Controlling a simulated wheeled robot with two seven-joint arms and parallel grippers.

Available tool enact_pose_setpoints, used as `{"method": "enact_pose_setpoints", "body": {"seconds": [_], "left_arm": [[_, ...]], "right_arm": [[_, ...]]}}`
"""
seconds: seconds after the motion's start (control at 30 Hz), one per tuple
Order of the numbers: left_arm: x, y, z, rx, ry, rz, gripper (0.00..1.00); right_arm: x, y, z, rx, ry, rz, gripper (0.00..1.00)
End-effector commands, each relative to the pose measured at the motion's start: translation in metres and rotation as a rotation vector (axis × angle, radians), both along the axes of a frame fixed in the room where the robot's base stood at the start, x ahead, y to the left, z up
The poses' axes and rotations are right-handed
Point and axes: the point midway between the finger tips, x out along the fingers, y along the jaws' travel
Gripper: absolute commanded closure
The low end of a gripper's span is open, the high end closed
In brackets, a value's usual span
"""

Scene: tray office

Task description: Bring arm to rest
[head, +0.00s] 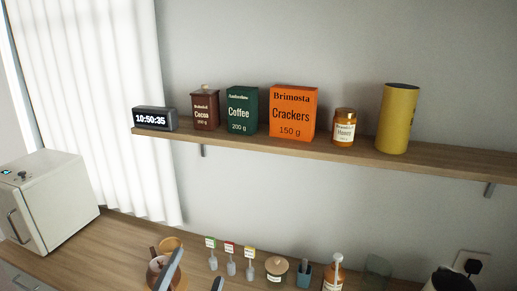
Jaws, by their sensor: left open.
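My left gripper (196,268) shows at the bottom edge of the head view, in front of the counter. Two dark fingers point up and stand well apart, so it is open. I see nothing held between them. Its left finger covers part of a brown pot or mug (155,265). The rest of the left arm is below the picture. My right gripper is not in view.
The wooden counter (118,242) holds a white appliance (48,205) at left, several small labelled markers, a lidded jar (277,268) and a bottle (334,274). Above, a wall shelf (235,144) carries a clock, boxes, a honey jar and a yellow canister (397,120).

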Motion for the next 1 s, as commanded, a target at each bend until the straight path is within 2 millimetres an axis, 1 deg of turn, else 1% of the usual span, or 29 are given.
{"method": "enact_pose_setpoints", "body": {"seconds": [0.03,0.07,0.1,0.17,0.2,0.27,0.3,0.37,0.4,0.43,0.5,0.6,0.7,0.8,1.0], "left_arm": [[-0.002,0.018,-0.026,-0.065,0.108,0.053,0.12],[-0.004,0.029,-0.041,-0.102,0.173,0.085,0.12],[-0.009,0.041,-0.063,-0.149,0.258,0.124,0.12],[-0.019,0.058,-0.095,-0.215,0.387,0.182,0.12],[-0.029,0.068,-0.117,-0.257,0.472,0.218,0.12],[-0.047,0.079,-0.148,-0.316,0.599,0.269,0.12],[-0.061,0.085,-0.168,-0.352,0.682,0.301,0.12],[-0.084,0.093,-0.197,-0.400,0.806,0.346,0.12],[-0.100,0.096,-0.213,-0.429,0.882,0.374,0.12],[-0.112,0.097,-0.223,-0.447,0.933,0.390,0.12],[-0.137,0.099,-0.244,-0.484,1.039,0.425,0.12],[-0.167,0.100,-0.264,-0.521,1.159,0.461,0.12],[-0.195,0.099,-0.278,-0.549,1.261,0.489,0.12],[-0.220,0.097,-0.289,-0.571,1.350,0.512,0.12],[-0.266,0.093,-0.303,-0.607,1.510,0.550,0.12]], "right_arm": [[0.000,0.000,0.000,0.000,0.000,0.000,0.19],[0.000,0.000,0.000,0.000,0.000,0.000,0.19],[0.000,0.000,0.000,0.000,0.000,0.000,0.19],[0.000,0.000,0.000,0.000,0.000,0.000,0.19],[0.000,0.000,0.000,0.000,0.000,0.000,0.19],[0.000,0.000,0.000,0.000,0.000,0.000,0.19],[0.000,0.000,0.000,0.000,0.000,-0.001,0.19],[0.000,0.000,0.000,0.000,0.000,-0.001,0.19],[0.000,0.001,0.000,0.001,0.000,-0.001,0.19],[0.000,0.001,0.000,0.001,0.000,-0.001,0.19],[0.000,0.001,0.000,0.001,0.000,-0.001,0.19],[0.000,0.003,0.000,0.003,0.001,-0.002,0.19],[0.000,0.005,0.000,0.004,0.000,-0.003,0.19],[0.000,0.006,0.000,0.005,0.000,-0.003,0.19],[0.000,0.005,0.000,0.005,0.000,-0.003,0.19]]}}
